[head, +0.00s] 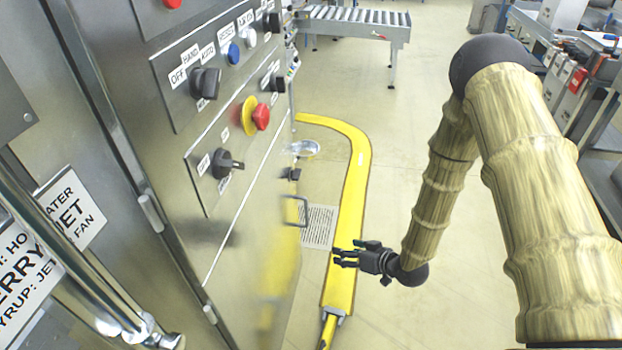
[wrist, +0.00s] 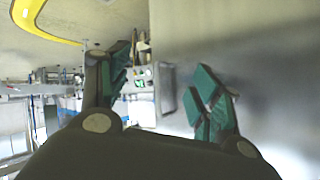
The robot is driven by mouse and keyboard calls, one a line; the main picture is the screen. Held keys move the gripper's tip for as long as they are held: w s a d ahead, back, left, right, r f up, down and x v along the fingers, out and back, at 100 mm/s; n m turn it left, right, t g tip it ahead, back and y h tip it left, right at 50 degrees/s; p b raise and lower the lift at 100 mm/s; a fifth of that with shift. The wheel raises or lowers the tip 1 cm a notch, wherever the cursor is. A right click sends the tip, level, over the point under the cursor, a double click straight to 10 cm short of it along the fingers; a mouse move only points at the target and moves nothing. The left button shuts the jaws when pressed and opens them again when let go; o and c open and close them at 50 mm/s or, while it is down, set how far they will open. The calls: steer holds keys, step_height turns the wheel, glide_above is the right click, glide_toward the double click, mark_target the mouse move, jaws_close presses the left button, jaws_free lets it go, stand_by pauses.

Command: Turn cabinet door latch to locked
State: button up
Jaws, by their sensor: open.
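The steel cabinet (head: 245,235) fills the left of the head view. A small black latch-like part (head: 290,174) sits on its lower panel near the far edge, too small to read its position. A dark U-shaped handle (head: 297,211) is just below it. My gripper (head: 340,257) is open and empty, to the right of and below the handle, and apart from the cabinet. In the wrist view my gripper (wrist: 163,75) shows its green finger pads spread. A grey handle-like piece (wrist: 167,88) shows between the fingers, in front of the blurred steel surface.
Above the latch, the panel carries a rotary switch (head: 222,164), a red emergency button on yellow (head: 257,115) and a black knob (head: 205,83). A yellow floor strip (head: 352,190) curves beneath my gripper. A roller conveyor (head: 355,22) stands behind. Open floor lies around my arm.

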steer(key=w+a+r+n+y+b, duration=0.25)
steer(key=w+r+n+y, duration=0.25)
steer(key=w+r, duration=0.5)
steer(key=n+g+y, duration=0.4)
steer(key=n+g, duration=0.1)
steer(key=n, duration=0.1)
glide_toward(293, 173)
steer(key=a, duration=0.2)
steer(key=w+a, duration=0.1)
steer(key=a, duration=0.3)
steer(key=shift+w+a+f, duration=0.25)
steer(key=shift+w, duration=0.1)
steer(key=c, duration=1)
